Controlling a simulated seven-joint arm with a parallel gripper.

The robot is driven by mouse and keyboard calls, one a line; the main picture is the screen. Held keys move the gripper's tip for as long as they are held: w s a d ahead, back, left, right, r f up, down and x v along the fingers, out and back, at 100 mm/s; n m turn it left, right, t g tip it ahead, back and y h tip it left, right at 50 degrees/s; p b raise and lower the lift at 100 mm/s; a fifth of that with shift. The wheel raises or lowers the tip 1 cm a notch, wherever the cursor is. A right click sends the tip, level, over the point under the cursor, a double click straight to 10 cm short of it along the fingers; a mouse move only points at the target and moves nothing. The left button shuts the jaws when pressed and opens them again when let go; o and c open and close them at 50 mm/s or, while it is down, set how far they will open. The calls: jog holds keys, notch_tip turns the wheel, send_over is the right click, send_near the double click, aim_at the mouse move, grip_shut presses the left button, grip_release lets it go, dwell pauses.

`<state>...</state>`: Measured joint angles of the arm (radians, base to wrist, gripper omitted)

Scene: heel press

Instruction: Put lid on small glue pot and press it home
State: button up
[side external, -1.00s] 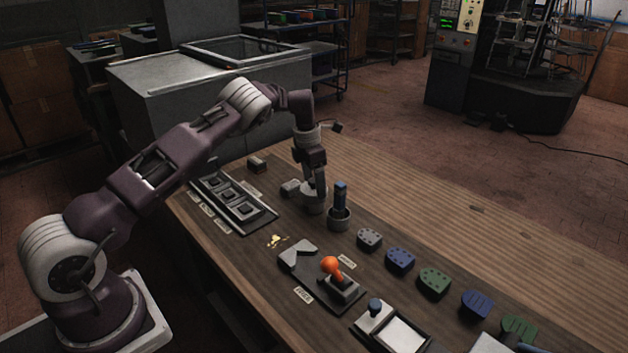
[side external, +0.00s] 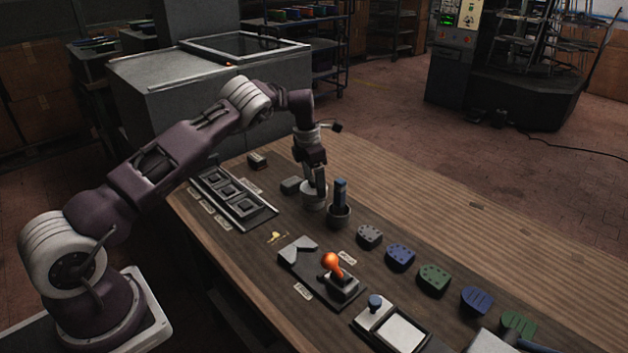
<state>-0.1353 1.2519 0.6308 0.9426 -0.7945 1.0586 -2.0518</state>
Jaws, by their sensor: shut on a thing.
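The small glue pot (side external: 313,204) is a pale grey round pot on the bench, below my gripper. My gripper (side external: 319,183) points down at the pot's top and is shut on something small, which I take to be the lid. The fingers hide most of it, so I cannot tell whether it is level or seated on the rim.
A dark pot (side external: 339,217) with a blue-handled tool (side external: 340,190) stands close on the right. A grey block (side external: 291,185) lies just left. Several coloured heels line the right.

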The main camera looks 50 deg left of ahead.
jog(key=shift+f, duration=0.1)
jog(key=o, duration=1.1)
jog(key=shift+c, duration=0.2)
jog(key=shift+r, duration=3.55)
